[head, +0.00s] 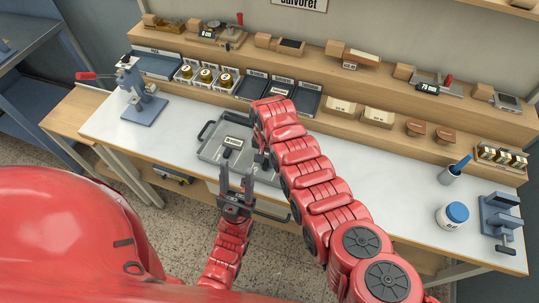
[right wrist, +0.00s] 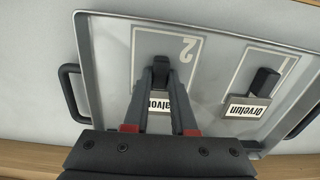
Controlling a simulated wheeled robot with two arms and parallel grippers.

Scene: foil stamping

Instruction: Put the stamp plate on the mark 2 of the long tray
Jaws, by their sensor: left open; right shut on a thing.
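The long tray (head: 210,151) is grey with raised rims and dark handles, and it lies on the white bench. Its mark 2 (right wrist: 187,47) shows in the right wrist view as a white outline and number. My right gripper (right wrist: 161,78) is shut on a stamp plate (right wrist: 170,110) with a white label, at mark 2. The fingers hide part of the plate, and I cannot tell if it touches the tray. Another labelled plate (right wrist: 244,107) with a dark handle lies at mark 1. My left gripper (head: 237,186) is open and empty in front of the bench.
A hand press (head: 143,103) stands at the bench's left end. Labelled trays (head: 252,86) and cups of brass pieces line the back. A white jar (head: 452,215) and a blue vise (head: 498,216) stand at the right. The bench's right middle is clear.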

